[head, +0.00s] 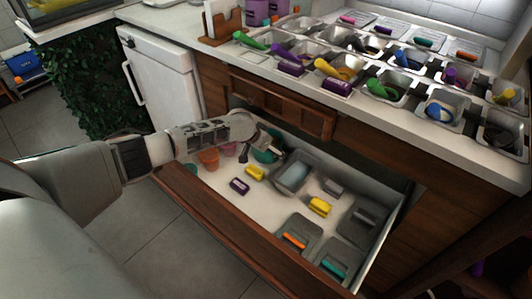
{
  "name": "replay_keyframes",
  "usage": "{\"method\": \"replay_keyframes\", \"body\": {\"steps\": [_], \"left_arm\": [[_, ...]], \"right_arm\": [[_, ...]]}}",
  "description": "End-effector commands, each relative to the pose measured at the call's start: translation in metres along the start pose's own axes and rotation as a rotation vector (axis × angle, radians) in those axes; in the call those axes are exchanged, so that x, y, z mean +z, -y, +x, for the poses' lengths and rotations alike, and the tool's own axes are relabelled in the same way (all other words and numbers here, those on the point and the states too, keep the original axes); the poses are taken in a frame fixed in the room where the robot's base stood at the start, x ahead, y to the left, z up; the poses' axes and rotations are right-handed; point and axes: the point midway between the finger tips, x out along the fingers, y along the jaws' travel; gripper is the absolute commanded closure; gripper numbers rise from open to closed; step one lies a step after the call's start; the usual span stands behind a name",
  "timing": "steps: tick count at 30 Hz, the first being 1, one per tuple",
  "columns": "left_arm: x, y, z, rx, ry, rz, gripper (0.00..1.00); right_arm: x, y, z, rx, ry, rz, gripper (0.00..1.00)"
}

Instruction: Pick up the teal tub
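The teal tub (264,156) stands in the back left part of an open drawer, partly hidden by my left gripper. My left gripper (263,156) reaches into the drawer from the left, with its dark fingers spread apart over the tub. One finger is on the tub's left side and the other on its right. I cannot tell whether they touch it. My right gripper is not in view.
The open drawer (215,213) also holds orange (208,158) and pink tubs, a metal bin (293,174), yellow and purple scoops, and grey lids. The wooden cabinet front and counter (345,108) with topping bins rise behind it.

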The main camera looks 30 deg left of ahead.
Motion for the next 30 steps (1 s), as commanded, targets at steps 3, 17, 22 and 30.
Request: {"method": "replay_keyframes", "body": {"steps": [3,17,22,30], "left_arm": [[-0.004,0.0,-0.003,0.0,-0.005,0.0,0.06],[-0.002,-0.001,-0.002,0.001,-0.002,0.0,0.51],[-0.001,-0.001,-0.005,0.001,-0.002,0.0,0.51],[-0.002,0.0,-0.037,-0.001,-0.012,0.001,0.51]], "right_arm": [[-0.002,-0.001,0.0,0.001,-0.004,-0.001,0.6],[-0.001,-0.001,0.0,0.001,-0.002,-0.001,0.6],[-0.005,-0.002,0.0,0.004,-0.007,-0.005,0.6],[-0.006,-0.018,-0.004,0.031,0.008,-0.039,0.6]]}}
